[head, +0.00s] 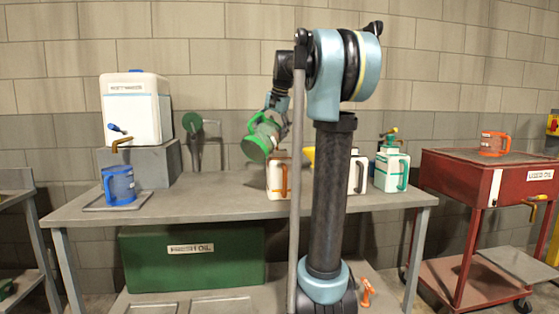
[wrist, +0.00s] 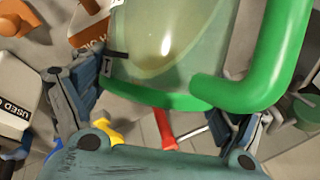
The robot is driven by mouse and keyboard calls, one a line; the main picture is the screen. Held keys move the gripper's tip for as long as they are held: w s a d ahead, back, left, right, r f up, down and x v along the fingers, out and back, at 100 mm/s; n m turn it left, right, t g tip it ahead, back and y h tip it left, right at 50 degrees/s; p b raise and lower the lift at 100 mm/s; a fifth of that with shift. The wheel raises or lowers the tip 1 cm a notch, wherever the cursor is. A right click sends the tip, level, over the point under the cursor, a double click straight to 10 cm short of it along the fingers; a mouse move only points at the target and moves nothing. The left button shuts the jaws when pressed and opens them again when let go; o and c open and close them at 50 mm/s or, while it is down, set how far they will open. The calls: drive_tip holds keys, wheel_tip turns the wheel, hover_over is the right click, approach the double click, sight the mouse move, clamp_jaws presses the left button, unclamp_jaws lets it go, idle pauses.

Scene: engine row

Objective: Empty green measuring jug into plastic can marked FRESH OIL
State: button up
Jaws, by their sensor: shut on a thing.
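The green measuring jug (head: 260,140) is tilted in the air above the bench, in front of the back wall. My gripper (head: 268,108) is shut on it. In the wrist view the jug (wrist: 150,95) fills the upper middle between the two fingers (wrist: 158,112), its green handle to the right; a yellowish patch shows inside. A white can with an orange handle (head: 277,178) stands on the bench just below and right of the jug. Another white can (head: 358,174) is partly behind my arm, and a white can with a teal handle (head: 391,168) stands right of it. No can's FRESH OIL mark is readable.
A white tank with a tap (head: 137,112) stands on a grey block at left, above a blue jug (head: 119,185). A yellow funnel (head: 308,154) is partly hidden behind my arm. A green box marked OIL (head: 190,270) sits below the bench (head: 225,200). A red cart (head: 450,185) carries an orange jug (head: 494,144).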

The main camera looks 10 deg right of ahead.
drive_tip(key=shift+w+d+f+y+p, duration=0.2)
drive_tip(key=shift+y+p, duration=0.1)
drive_tip(key=shift+p, duration=0.15)
idle(0.5)
drive_tip(key=shift+w+d+r+g+y+p, duration=0.3)
drive_tip(key=shift+g+y+p, duration=0.2)
drive_tip(key=shift+g+p, duration=0.4)
idle(1.1)
